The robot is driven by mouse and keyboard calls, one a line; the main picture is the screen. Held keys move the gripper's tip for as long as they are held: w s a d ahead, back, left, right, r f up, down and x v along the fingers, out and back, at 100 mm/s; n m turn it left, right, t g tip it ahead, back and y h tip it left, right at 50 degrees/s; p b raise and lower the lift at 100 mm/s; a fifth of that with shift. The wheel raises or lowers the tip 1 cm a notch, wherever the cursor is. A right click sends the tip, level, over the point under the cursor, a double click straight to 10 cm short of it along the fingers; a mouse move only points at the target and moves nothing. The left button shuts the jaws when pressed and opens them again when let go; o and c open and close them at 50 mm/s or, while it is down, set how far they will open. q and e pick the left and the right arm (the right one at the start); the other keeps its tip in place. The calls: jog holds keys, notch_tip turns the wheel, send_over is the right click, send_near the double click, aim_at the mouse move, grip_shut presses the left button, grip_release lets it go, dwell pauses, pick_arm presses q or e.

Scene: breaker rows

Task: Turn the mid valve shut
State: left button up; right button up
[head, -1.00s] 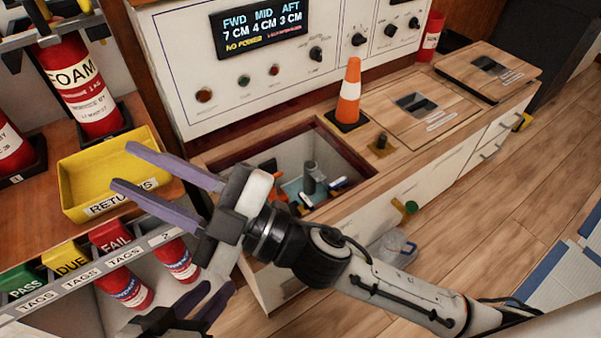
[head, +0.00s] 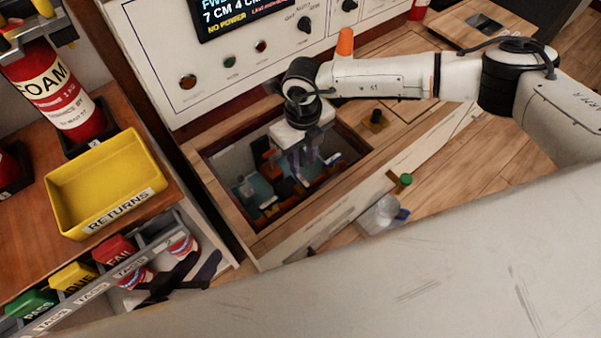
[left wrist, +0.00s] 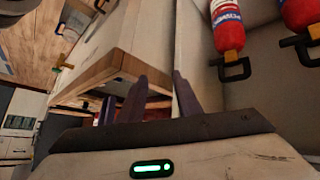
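An open floor well (head: 225,152) in the wooden counter holds orange valve parts (head: 268,158), grey fittings and a blue-and-white piece (head: 333,160). I cannot tell which valve is the mid one; no label shows in the well. My right gripper (head: 298,172) points down into the well among these parts. Its fingers partly hide them, and I cannot tell whether it grips or touches anything. My left gripper (head: 200,275) is low at the left, beside the tag shelf and away from the well. In the left wrist view its fingers (left wrist: 160,78) are apart with nothing between them.
A yellow returns tray (head: 72,205) and a foam extinguisher (head: 52,90) stand at the left. The panel display (head: 240,12) reads no power. An orange cone (head: 345,42) is partly behind my right arm. A clear jug (head: 378,215) stands by the counter front.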

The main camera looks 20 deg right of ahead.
aim_at(302, 179)
notch_tip(302, 179, down, 8)
jog(key=shift+r+b, duration=0.15)
jog(key=shift+b, duration=1)
grip_shut()
